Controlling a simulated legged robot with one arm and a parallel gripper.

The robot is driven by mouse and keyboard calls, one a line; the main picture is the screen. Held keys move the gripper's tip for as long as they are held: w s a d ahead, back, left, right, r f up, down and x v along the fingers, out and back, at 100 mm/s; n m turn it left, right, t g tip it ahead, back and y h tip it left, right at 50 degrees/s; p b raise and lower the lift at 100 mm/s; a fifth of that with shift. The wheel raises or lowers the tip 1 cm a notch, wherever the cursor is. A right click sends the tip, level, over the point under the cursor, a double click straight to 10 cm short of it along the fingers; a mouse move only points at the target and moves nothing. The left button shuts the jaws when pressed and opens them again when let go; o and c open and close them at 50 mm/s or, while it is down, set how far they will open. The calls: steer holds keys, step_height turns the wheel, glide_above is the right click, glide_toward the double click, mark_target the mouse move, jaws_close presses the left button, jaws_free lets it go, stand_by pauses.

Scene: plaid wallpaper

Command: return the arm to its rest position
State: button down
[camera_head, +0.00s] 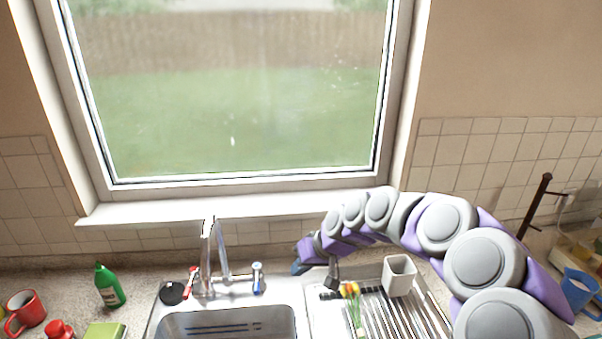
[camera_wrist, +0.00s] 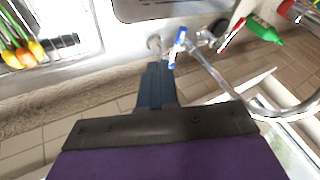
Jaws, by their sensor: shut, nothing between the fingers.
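My arm, with grey round joints and purple links, reaches from the lower right over the drainboard in the head view. My gripper (camera_head: 298,267) is at its far end, just above the back edge of the sink unit, right of the tap (camera_head: 210,257). In the wrist view my gripper (camera_wrist: 158,68) shows as dark blue fingers closed together, with nothing between them.
The metal drainboard (camera_head: 432,318) holds a white cup (camera_head: 399,276) and flowers with orange heads (camera_head: 353,300). A green bottle (camera_head: 109,285), a red mug (camera_head: 25,312) and a black round item (camera_head: 174,292) stand left. A dark mug rack (camera_head: 535,205) and blue mug (camera_head: 579,290) stand right.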

steer(key=s+d+r+g+h, duration=0.1)
steer(key=s+d+r, duration=0.15)
steer(key=s, duration=0.75)
steer(key=s+d+r+g+h, duration=0.1)
steer(key=s+d+r+h, duration=0.15)
steer(key=s, duration=0.65)
steer(key=s+d+m+h, duration=0.1)
steer(key=s+d, duration=0.2)
steer(key=s, duration=0.3)
steer(key=s+d+f+m+g, duration=0.1)
steer(key=s+d, duration=0.3)
steer(key=s, duration=0.3)
steer(key=s+d+f+m+g+h, duration=0.1)
steer(key=s+d+m, duration=0.1)
steer(key=s+d, duration=0.2)
steer(key=shift+s+d+f+h, duration=0.25)
steer(key=shift+s+h, duration=0.1)
steer(key=shift+s, duration=1.3)
steer(key=shift+a, duration=0.55)
